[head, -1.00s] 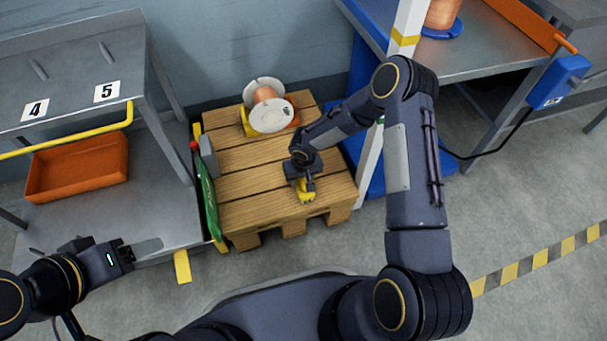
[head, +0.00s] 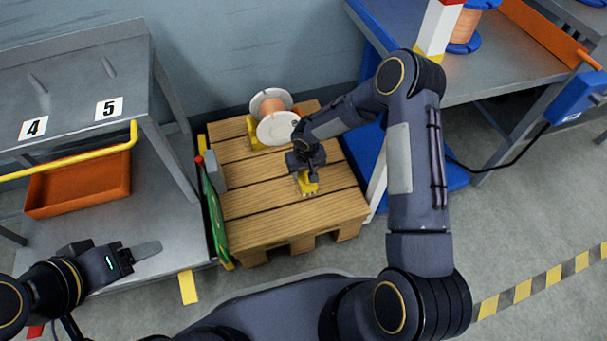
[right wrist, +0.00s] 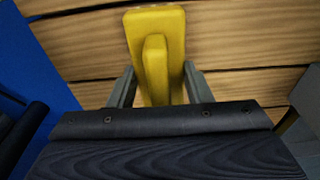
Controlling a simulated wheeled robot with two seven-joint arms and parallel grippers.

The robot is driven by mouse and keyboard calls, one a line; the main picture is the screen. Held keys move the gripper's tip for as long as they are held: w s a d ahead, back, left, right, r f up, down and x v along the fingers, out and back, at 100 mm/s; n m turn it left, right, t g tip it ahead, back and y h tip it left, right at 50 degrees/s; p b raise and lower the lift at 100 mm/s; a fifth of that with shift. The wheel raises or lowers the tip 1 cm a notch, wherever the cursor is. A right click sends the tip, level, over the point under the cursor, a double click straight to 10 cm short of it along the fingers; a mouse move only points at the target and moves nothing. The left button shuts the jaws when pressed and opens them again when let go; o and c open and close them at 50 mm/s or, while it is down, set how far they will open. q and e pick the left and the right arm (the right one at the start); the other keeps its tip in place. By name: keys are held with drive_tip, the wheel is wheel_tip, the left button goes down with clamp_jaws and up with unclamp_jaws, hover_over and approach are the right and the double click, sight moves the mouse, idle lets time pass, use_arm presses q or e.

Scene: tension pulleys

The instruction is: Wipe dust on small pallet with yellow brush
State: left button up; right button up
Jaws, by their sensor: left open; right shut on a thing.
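The small wooden pallet (head: 262,217) stands on the floor in the middle of the head view. My right gripper (head: 307,180) is over the right half of its top, shut on the yellow brush (head: 308,186). In the right wrist view the yellow brush (right wrist: 157,45) sits between the two fingers, with the pallet planks (right wrist: 235,40) behind it. Whether the brush touches the planks I cannot tell. No dust is clearly visible on the planks. My left gripper (head: 135,254) is open and empty, left of the pallet.
A wire spool (head: 275,118) sits at the pallet's back edge. A green panel (head: 214,213) stands along its left side. A metal table (head: 75,85) with an orange bin (head: 80,180) is left, and a blue workbench (head: 490,75) is right. Floor in front is partly clear.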

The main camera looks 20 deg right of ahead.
drive_tip(key=shift+r+p, duration=1.65)
drive_tip(key=shift+r, duration=1.25)
